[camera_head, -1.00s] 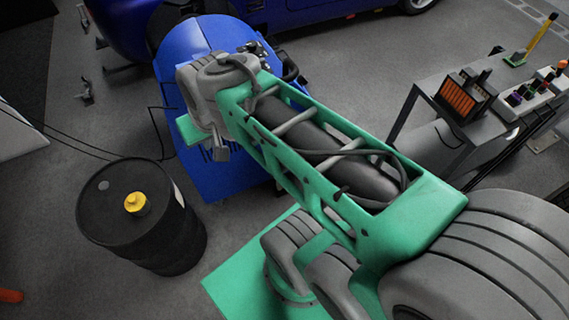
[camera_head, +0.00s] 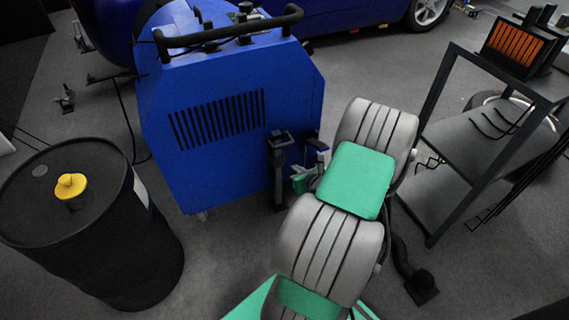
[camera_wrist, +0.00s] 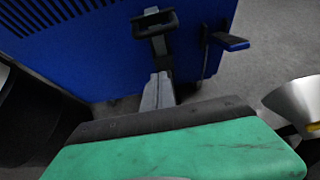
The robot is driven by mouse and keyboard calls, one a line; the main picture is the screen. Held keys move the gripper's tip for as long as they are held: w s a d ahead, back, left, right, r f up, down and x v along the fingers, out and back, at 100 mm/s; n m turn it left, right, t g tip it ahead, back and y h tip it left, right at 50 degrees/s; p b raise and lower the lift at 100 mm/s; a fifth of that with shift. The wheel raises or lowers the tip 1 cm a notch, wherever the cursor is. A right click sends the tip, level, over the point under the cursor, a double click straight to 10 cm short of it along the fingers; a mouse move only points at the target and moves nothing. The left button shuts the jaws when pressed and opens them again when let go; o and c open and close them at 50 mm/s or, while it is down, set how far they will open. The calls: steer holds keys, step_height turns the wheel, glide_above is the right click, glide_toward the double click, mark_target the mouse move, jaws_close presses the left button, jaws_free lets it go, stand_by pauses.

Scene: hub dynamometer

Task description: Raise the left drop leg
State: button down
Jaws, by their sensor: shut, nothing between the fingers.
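The blue dynamometer unit (camera_head: 225,150) stands on the floor in the head view, its slotted face toward me. A dark upright leg with a square loop handle (camera_head: 280,140), apparently the drop leg, is at the lower right of that face. In the wrist view the loop (camera_wrist: 154,22) is upper centre. My gripper (camera_wrist: 161,77) is shut and empty, its grey fingers pointing at the leg's lower part, which they partly hide. Contact cannot be told. In the head view my gripper (camera_head: 299,182) is mostly hidden by my arm, just right of the leg.
A blue-topped lever (camera_wrist: 230,41) sticks out right of the leg. A black drum with a yellow cap (camera_head: 70,186) stands at left. A dark-framed cart (camera_head: 440,160) stands at right. A blue car (camera_head: 345,14) is behind. Some floor is clear between drum and unit.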

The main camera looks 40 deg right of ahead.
steer(key=b+x, duration=0.5)
steer(key=x, duration=0.5)
steer(key=r, duration=0.2)
steer(key=w+r, duration=0.1)
steer(key=r, duration=0.1)
steer(key=shift+r, duration=0.1)
step_height(320, 180, up, 9)
steer(key=p, duration=0.9)
steer(key=shift+r, duration=0.1)
steer(key=f+b, duration=0.1)
steer(key=f, duration=0.1)
steer(key=s+f, duration=0.1)
steer(key=f, duration=0.1)
steer(key=shift+s+a+f+b, duration=0.1)
steer(key=shift+s+a+b, duration=0.1)
steer(key=shift+b, duration=0.2)
steer(key=p+v, duration=0.3)
steer(key=v, duration=0.6)
steer(key=shift+s+r, duration=0.2)
steer(key=shift+s, duration=0.05)
